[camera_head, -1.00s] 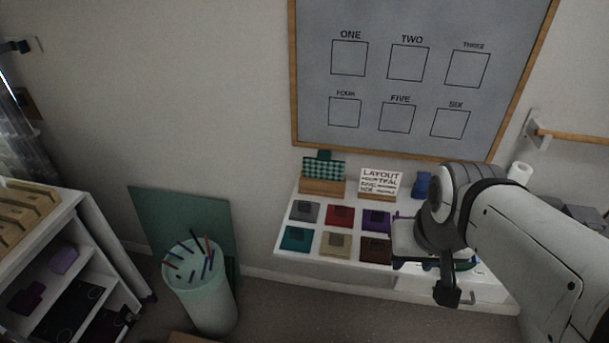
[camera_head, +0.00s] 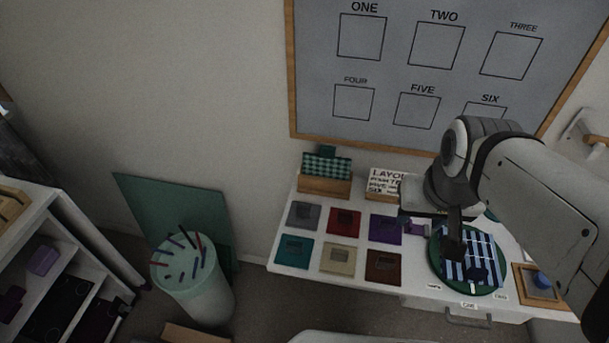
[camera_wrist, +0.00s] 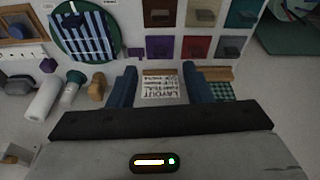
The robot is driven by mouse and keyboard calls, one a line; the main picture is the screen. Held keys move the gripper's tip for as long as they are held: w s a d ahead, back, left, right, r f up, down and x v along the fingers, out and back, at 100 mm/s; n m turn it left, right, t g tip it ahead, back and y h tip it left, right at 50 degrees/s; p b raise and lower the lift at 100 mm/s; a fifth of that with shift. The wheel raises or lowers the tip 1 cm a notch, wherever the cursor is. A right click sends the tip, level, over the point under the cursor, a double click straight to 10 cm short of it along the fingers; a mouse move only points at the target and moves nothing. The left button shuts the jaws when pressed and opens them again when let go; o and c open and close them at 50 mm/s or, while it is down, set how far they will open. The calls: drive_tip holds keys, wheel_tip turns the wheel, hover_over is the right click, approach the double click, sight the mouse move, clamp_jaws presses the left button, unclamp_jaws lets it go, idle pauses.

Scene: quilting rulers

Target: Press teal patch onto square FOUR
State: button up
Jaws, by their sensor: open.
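The teal patch (camera_head: 293,251) lies flat at the front left of the white table, with a small block on top. It also shows at the upper right of the wrist view (camera_wrist: 244,13). Square FOUR (camera_head: 354,102) is an empty black outline on the grey wall board (camera_head: 318,60), lower left of the outlines. My gripper (camera_head: 430,230) is over the table, right of the patches and apart from the teal patch. In the wrist view, its blue fingers (camera_wrist: 159,80) are spread with nothing held between them.
Grey, red, purple, beige and brown patches (camera_head: 383,266) lie near the teal one. Behind stand a checked-cloth holder (camera_head: 325,180) and a layout sign (camera_head: 384,181). A round green mat (camera_head: 438,268) with striped cloth lies right. A bin of sticks (camera_head: 205,295) stands left of the table.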

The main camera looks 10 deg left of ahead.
drive_tip(key=o, duration=0.4)
drive_tip(key=w+a+f+g+b, duration=0.1)
drive_tip(key=w+a+f+b, duration=0.1)
drive_tip(key=w+a+f, duration=0.1)
drive_tip(key=w+a+f+b, duration=0.1)
drive_tip(key=w+a+f, duration=0.3)
drive_tip(key=a+f, duration=0.2)
drive_tip(key=shift+a+f+g+b, duration=0.15)
drive_tip(key=shift+a+g+b, duration=0.25)
drive_tip(key=shift+a, duration=0.85)
drive_tip(key=m+g+b, duration=0.1)
drive_tip(key=b, duration=0.1)
hover_over(294, 242)
drive_tip(key=f, duration=0.9)
drive_tip(key=shift+w+d, duration=0.1)
drive_tip(key=shift+d, duration=0.2)
drive_tip(key=shift+a+f, duration=0.15)
drive_tip(key=shift+f, duration=0.25)
drive_tip(key=shift+a+f, duration=0.1)
drive_tip(key=shift+f, duration=3.5)
